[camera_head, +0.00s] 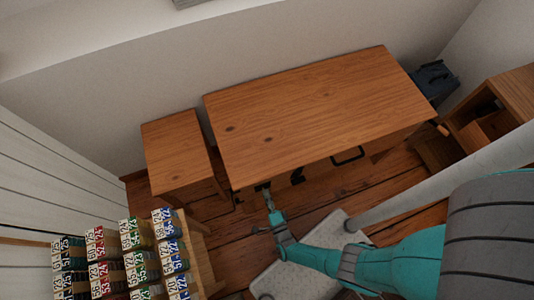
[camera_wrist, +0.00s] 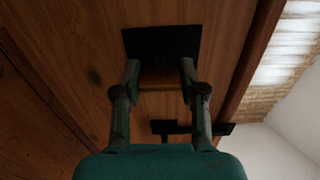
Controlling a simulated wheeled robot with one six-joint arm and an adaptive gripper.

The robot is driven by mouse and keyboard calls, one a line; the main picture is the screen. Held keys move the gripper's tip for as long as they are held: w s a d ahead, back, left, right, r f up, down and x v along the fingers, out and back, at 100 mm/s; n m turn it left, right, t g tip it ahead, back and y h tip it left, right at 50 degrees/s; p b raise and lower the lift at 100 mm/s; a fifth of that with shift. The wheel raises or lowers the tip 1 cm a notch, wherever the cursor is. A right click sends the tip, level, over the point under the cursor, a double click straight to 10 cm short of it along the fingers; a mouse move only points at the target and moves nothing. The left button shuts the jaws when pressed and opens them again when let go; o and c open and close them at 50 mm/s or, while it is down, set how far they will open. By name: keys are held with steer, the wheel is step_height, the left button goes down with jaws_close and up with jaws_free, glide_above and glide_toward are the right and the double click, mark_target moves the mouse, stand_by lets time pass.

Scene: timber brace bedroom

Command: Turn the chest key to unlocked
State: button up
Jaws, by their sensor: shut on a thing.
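The chest, a large wooden piece with a broad plain top (camera_head: 315,105), stands against the wall in the head view. My gripper (camera_head: 267,187) is at its front edge, low on the near side. In the wrist view a black lock plate (camera_wrist: 160,42) sits on the wooden front (camera_wrist: 215,35). My gripper (camera_wrist: 160,75) is shut on a brass-coloured key (camera_wrist: 160,79) just in front of that plate. The key's shaft and its exact angle are hidden or too dark to tell. In the head view the key is too small to make out.
A smaller wooden stand (camera_head: 175,145) is left of the chest. A rack of numbered tags (camera_head: 125,255) fills the lower left. An open wooden shelf (camera_head: 500,110) and a dark bag (camera_head: 433,80) are at the right. Black hardware (camera_wrist: 195,130) lies below the key.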

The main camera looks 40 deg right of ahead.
steer(key=o, duration=1.2)
steer(key=shift+c, duration=0.2)
steer(key=shift+s+a, duration=0.1)
steer(key=shift+s, duration=0.1)
steer(key=v, duration=0.7)
steer(key=shift+s, duration=0.1)
